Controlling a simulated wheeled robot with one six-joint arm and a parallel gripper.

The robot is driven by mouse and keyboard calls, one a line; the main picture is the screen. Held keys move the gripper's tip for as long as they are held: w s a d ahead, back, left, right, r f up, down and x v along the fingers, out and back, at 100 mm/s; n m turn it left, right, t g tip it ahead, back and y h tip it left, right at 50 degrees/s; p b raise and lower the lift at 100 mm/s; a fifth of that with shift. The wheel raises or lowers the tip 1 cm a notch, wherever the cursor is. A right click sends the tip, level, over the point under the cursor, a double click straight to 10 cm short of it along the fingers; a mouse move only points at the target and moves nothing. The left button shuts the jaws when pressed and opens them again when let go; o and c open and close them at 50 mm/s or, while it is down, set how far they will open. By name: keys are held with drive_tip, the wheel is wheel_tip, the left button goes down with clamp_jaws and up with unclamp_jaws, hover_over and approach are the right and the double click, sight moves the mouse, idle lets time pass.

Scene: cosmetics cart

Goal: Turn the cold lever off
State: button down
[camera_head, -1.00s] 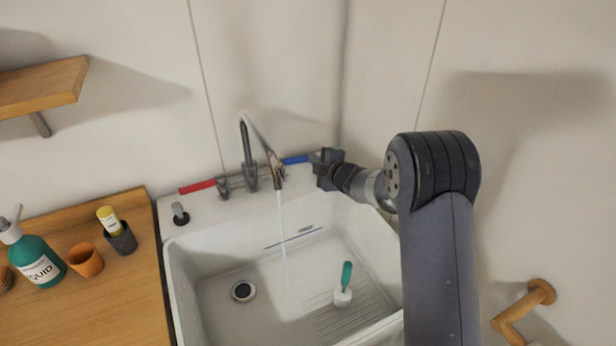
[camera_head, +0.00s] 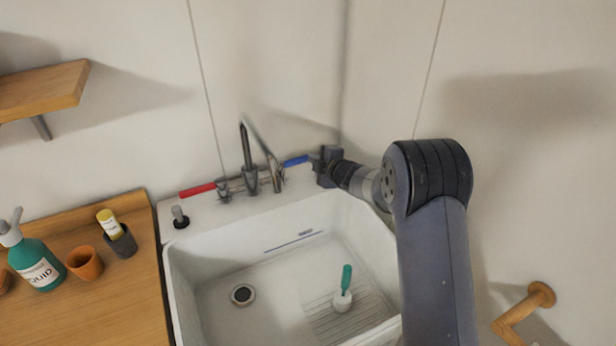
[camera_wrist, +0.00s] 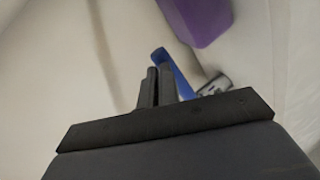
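The blue cold lever (camera_head: 296,161) sticks out to the right of the grey faucet (camera_head: 249,165) at the back of the sink. No water runs from the spout. My gripper (camera_head: 322,161) is at the lever's right end in the head view. In the wrist view, my gripper's fingers (camera_wrist: 157,87) are close together. The blue lever (camera_wrist: 176,75) passes just beyond them, partly hidden by the fingers. I cannot tell whether they touch it, and nothing shows held between them. The red lever (camera_head: 197,190) points left.
The white sink (camera_head: 180,262) holds a white-and-teal brush (camera_head: 343,297). A wooden counter (camera_head: 110,300) on the left carries a teal bottle (camera_head: 36,263) and cups. A purple thing (camera_wrist: 200,18) shows in the wrist view. Walls stand close behind and right.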

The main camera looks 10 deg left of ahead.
drive_tip(key=shift+d+r, duration=0.1)
drive_tip(key=shift+s+d, duration=0.25)
drive_tip(key=shift+d, duration=0.05)
drive_tip(key=b+v, duration=0.2)
drive_tip(key=v, duration=0.8)
drive_tip(key=shift+a, duration=0.25)
drive_tip(key=p+x, duration=0.2)
drive_tip(key=x, duration=0.8)
drive_tip(key=shift+w+a, duration=0.15)
drive_tip(key=shift+w, duration=0.1)
drive_tip(key=shift+s, duration=0.1)
